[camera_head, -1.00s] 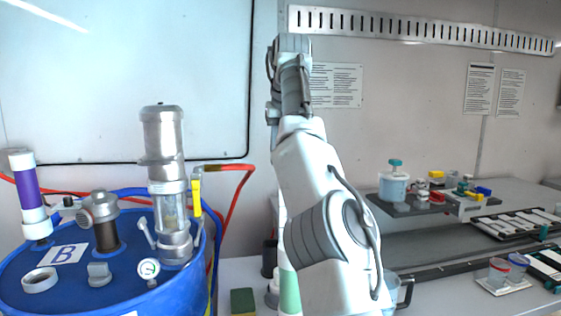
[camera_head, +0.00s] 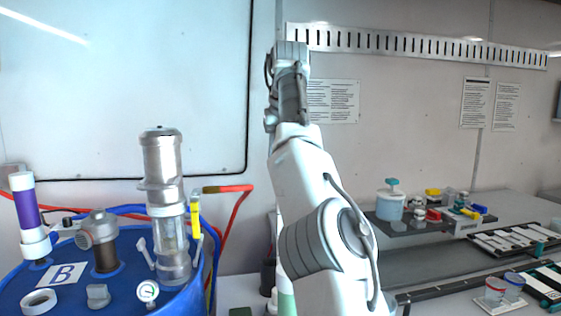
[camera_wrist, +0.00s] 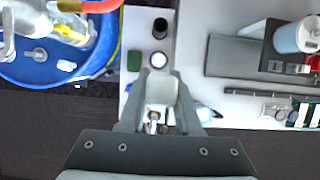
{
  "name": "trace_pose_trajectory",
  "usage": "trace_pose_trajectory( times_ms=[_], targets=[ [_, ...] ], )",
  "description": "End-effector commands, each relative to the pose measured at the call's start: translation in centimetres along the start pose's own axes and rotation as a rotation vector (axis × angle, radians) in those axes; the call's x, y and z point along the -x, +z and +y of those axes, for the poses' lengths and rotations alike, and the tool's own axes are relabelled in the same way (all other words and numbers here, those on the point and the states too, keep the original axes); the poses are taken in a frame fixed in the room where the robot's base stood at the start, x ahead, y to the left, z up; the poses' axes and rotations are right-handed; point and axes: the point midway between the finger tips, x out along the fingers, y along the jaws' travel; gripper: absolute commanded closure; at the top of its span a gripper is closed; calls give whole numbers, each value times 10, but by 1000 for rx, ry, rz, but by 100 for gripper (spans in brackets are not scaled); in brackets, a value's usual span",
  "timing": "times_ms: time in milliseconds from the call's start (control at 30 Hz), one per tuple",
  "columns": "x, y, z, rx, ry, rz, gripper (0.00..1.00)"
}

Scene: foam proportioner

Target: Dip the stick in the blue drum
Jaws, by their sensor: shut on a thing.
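The blue drum (camera_head: 185,303) stands at the left in the head view, with a "B" label and several fittings on its lid. It also shows at the top left of the wrist view (camera_wrist: 92,72). My gripper (camera_wrist: 161,82) is in the wrist view, its fingers closed around a pale, whitish piece (camera_wrist: 160,91) with a small metallic part near the palm. I take this piece to be the stick, seen nearly end-on; its length is hidden. The gripper is right of the drum and apart from it. In the head view my arm hides the fingers.
A metal pump (camera_head: 164,185), a purple-banded tube (camera_head: 27,213) and a red hose (camera_head: 237,215) rise at the drum. A green sponge (camera_wrist: 134,61) and a black cup (camera_wrist: 160,28) stand on the bench. A dark shelf (camera_head: 415,226) with containers is at the right.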

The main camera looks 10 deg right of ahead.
Motion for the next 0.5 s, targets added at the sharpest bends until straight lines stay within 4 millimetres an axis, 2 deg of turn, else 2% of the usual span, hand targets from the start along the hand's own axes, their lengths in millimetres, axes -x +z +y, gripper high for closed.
trace_pose_trajectory(
  times_ms=[33, 500],
  targets=[
    [10, 4, 0, 0, 0, -1, 100],
    [53, 22, 0, 0, 0, -1, 100]
  ],
)
